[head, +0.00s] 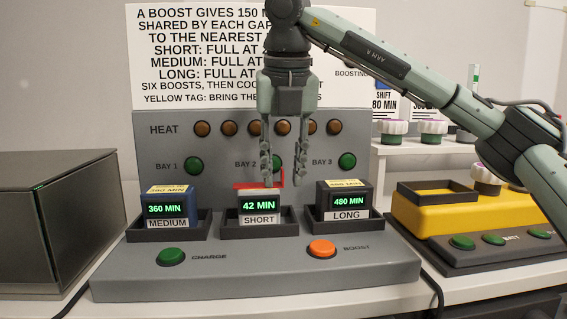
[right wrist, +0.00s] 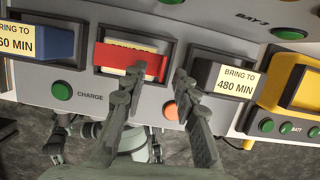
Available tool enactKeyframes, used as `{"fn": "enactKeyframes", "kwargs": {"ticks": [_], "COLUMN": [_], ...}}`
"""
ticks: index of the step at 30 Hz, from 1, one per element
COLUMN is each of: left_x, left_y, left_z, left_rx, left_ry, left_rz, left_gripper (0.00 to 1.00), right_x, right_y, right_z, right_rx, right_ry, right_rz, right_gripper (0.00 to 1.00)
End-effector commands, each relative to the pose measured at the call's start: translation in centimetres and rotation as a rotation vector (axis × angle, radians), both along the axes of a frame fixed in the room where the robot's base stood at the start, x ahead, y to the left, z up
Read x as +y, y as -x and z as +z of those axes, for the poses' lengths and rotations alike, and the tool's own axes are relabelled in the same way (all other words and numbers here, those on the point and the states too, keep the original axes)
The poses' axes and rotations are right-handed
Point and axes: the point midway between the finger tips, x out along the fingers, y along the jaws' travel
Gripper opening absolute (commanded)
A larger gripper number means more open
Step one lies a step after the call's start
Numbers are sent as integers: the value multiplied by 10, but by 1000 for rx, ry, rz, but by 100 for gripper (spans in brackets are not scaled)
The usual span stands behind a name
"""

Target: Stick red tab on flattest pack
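Three packs sit in the bays: a blue MEDIUM pack (head: 168,208) reading 360 MIN, a SHORT pack (head: 259,205) reading 42 MIN, and a dark LONG pack (head: 343,200) reading 480 MIN. A red piece (head: 241,184), seemingly the red tab, shows at the top and back of the SHORT pack; it also shows in the right wrist view (right wrist: 112,59). I cannot tell whether it is stuck on. My right gripper (head: 283,178) points down above the SHORT pack, fingers apart. One fingertip overlaps the red piece in the right wrist view.
The grey console has a green CHARGE button (head: 170,257) and an orange BOOST button (head: 321,248) in front. A dark box (head: 60,220) stands at left. A yellow unit (head: 440,210) stands at right. A text sign (head: 190,60) rises behind.

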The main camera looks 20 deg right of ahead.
Motion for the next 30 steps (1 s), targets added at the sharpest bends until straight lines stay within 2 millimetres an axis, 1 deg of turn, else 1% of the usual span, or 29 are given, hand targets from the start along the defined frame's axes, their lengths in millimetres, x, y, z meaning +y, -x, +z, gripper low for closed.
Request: {"fn": "enactKeyframes", "kwargs": {"ticks": [2, 5, 12, 18, 23, 30], "left_x": [0, 0, 0, 0, 0, 0], "left_y": [0, 0, 0, 0, 0, 0], "left_z": [0, 0, 0, 0, 0, 0], "left_rx": [0, 0, 0, 0, 0, 0], "left_ry": [0, 0, 0, 0, 0, 0], "left_rz": [0, 0, 0, 0, 0, 0], "left_gripper": [100, 100, 100, 100, 100, 100], "right_x": [0, 1, 5, 8, 9, 9], "right_y": [1, 3, 17, 26, 30, 31], "right_z": [5, 17, 66, 99, 113, 115], "right_rx": [-2, -4, -7, -3, -1, 1], "right_ry": [0, 0, 1, 1, 1, 1], "right_rz": [0, -1, -3, -1, 1, 1], "right_gripper": [29, 29, 29, 29, 29, 29]}}
